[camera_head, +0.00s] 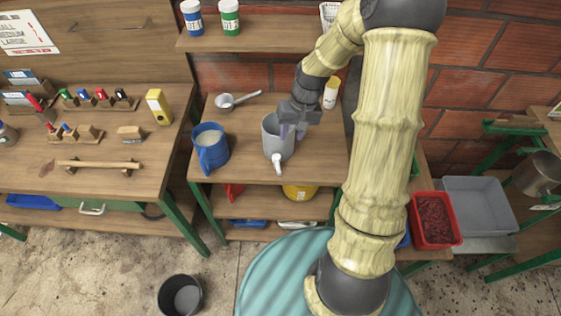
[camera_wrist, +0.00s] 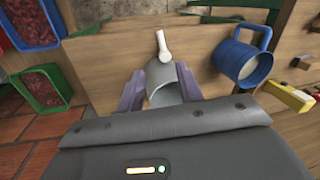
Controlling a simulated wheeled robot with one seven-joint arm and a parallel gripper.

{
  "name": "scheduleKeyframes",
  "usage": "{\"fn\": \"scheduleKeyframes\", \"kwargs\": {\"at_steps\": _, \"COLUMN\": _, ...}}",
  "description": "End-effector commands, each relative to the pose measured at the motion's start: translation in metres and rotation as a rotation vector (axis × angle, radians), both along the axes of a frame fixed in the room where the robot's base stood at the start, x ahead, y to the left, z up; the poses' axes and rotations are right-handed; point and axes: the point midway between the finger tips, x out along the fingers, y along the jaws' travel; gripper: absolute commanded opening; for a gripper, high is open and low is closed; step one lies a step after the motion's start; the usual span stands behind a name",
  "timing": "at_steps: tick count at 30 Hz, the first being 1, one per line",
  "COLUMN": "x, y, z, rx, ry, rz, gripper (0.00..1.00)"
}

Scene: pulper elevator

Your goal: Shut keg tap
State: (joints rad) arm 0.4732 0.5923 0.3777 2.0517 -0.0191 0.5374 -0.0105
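A grey keg (camera_head: 276,138) with an open top stands on the middle wooden bench. Its white tap (camera_head: 277,163) sticks out at the front, toward my body. In the wrist view, the keg (camera_wrist: 161,78) shows between my fingers, and the white tap (camera_wrist: 162,46) shows beyond it with a rounded end. My gripper (camera_head: 292,131) is at the keg's back right rim, on the side away from the tap. Its two fingers (camera_wrist: 158,88) are spread apart. I cannot tell whether either finger touches the keg. The gripper is not on the tap.
A blue mug (camera_head: 210,147) with pale contents stands left of the keg. A small metal pan (camera_head: 225,101) and a white bottle with a yellow cap (camera_head: 331,93) stand behind. A shelf (camera_head: 250,42) hangs above. A dark bucket (camera_head: 180,296) stands on the floor.

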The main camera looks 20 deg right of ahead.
Motion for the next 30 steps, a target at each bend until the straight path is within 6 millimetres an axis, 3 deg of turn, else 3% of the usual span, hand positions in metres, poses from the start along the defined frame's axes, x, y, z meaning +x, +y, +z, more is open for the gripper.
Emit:
{"fn": "scheduleKeyframes", "kwargs": {"at_steps": 11, "x": 0.000, "y": 0.003, "z": -0.010, "rx": -0.001, "ry": 0.003, "rz": 0.003, "gripper": 0.36}}
{"fn": "scheduleKeyframes", "kwargs": {"at_steps": 30, "x": 0.002, "y": 0.021, "z": -0.102, "rx": -0.001, "ry": 0.004, "rz": 0.003, "gripper": 0.36}}
